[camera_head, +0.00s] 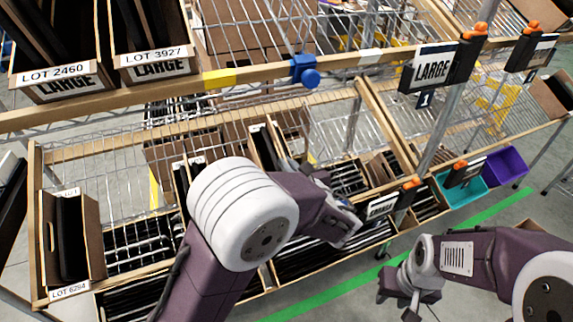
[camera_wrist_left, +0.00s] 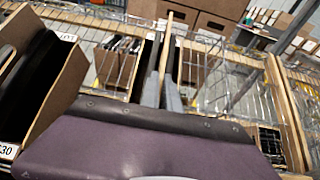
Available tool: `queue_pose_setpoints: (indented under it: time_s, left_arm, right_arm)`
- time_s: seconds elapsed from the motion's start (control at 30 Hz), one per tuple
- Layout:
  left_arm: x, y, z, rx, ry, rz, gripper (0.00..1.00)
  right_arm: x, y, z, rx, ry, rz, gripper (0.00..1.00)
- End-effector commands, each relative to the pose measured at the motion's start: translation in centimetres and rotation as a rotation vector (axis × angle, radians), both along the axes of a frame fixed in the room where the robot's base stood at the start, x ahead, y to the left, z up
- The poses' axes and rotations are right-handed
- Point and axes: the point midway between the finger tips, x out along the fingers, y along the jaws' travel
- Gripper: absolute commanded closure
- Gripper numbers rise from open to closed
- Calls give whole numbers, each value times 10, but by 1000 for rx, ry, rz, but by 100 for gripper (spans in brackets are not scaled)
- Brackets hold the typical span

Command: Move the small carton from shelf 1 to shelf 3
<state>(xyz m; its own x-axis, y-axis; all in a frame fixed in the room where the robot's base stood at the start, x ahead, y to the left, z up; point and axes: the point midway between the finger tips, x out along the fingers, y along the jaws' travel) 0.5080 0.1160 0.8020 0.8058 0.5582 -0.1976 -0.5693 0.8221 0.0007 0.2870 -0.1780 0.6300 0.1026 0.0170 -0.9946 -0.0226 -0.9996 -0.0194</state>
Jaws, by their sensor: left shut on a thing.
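My left gripper (camera_head: 288,165) reaches over the lower shelf and is partly hidden behind my own arm. In the left wrist view its two grey fingers (camera_wrist_left: 163,85) are closed around a thin brown cardboard edge, which looks like a wall of the small carton (camera_wrist_left: 171,40). In the head view, a carton with dark contents (camera_head: 263,148) stands beside the gripper; I cannot tell for certain that it is the held one. My right gripper (camera_head: 408,300) hangs low at the bottom right, apart from the shelves; its finger opening is unclear.
Cartons labelled LOT 2460 (camera_head: 55,82) and LOT 3927 (camera_head: 155,62) stand on the upper shelf. A LOT 6294 carton (camera_head: 70,292) stands at lower left. A sign marked 1 (camera_head: 425,98) hangs on the rack post. Teal (camera_head: 463,188) and purple (camera_head: 505,167) bins sit right.

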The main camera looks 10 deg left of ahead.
Motion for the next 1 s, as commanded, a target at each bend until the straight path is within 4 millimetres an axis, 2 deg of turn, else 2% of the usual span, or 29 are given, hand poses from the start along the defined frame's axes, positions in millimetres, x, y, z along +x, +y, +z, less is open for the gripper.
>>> queue_pose_setpoints:
  time_s: [0.9,0.93,1.0]
  left_arm:
    - [1,0,0,1,-3,0,100]
    - [1,0,0,1,-3,0,86]
    - [1,0,0,1,-3,0,69]
  right_arm:
    - [0,0,-1,0,0,0,64]
    - [0,0,-1,0,0,0,64]
    - [0,0,-1,0,0,0,64]
